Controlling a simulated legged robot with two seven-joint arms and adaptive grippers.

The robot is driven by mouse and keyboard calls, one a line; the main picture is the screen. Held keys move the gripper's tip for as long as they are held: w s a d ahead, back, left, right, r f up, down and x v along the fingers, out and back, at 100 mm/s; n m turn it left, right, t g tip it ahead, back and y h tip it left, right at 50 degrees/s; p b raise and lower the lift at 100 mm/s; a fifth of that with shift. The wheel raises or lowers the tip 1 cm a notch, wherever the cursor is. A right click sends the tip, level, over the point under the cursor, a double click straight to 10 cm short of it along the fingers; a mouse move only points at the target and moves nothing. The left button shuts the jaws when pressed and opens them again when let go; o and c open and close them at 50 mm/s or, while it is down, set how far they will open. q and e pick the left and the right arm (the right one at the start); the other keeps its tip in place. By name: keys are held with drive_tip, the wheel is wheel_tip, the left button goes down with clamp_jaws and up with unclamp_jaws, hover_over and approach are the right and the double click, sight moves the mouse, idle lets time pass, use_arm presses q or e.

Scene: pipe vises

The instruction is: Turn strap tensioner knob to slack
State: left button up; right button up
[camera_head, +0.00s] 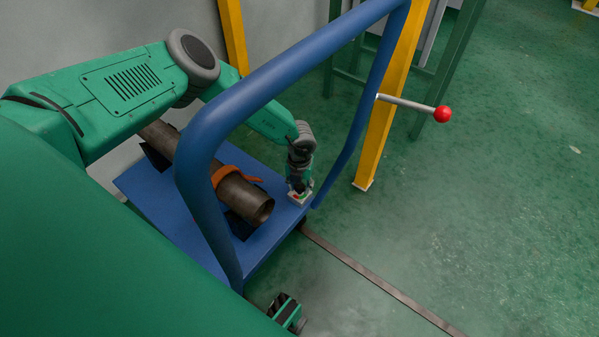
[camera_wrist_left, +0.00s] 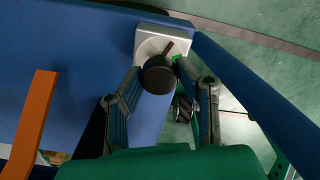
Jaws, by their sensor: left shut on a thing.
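The tensioner knob (camera_wrist_left: 158,75) is dark and round, on a pale square base (camera_wrist_left: 162,38) at the edge of the blue cart bed. A small reddish pointer shows beside it. My left gripper (camera_wrist_left: 160,82) has its two fingers around the knob and is shut on it. In the head view, my left gripper (camera_head: 299,196) reaches down to the bed's right corner and hides most of the knob. The orange strap (camera_head: 238,174) lies over a brown pipe (camera_head: 243,197); it also shows in the wrist view (camera_wrist_left: 30,125).
The blue cart bed (camera_head: 150,197) carries the pipe on dark supports. A thick blue handle rail (camera_head: 270,84) arches over it, close to my left arm. A yellow post (camera_head: 385,105) with a red-ended lever (camera_head: 441,114) stands to the right. Green floor lies open at right.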

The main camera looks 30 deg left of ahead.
use_arm(q)
drive_tip(key=n, duration=0.2)
drive_tip(key=n+p, duration=0.1)
drive_tip(key=w+n, duration=0.1)
drive_tip(key=n, duration=0.1)
drive_tip(key=shift+a+r+n+p, duration=0.1)
drive_tip(key=shift+r+n+p, duration=0.2)
drive_tip(key=shift+r+p, duration=0.1)
clamp_jaws()
drive_tip(key=n+p, duration=0.2)
drive_tip(key=n, duration=0.3)
drive_tip(key=shift+n, duration=0.3)
unclamp_jaws()
drive_tip(key=n+p, duration=0.2)
drive_tip(key=n, duration=0.4)
drive_tip(key=shift+a+p, duration=0.15)
drive_tip(key=shift+p, duration=0.15)
drive_tip(key=n+p, duration=0.1)
drive_tip(key=n, duration=0.4)
drive_tip(key=shift+a+f+p, duration=0.1)
drive_tip(key=shift+a+p, duration=0.05)
drive_tip(key=shift+p, duration=0.2)
drive_tip(key=o, duration=1.1)
drive_tip(key=shift+s, duration=0.1)
drive_tip(key=shift+o, duration=0.2)
drive_tip(key=shift+s+f, duration=0.1)
drive_tip(key=shift+s, duration=0.1)
drive_tip(key=shift+d, duration=0.2)
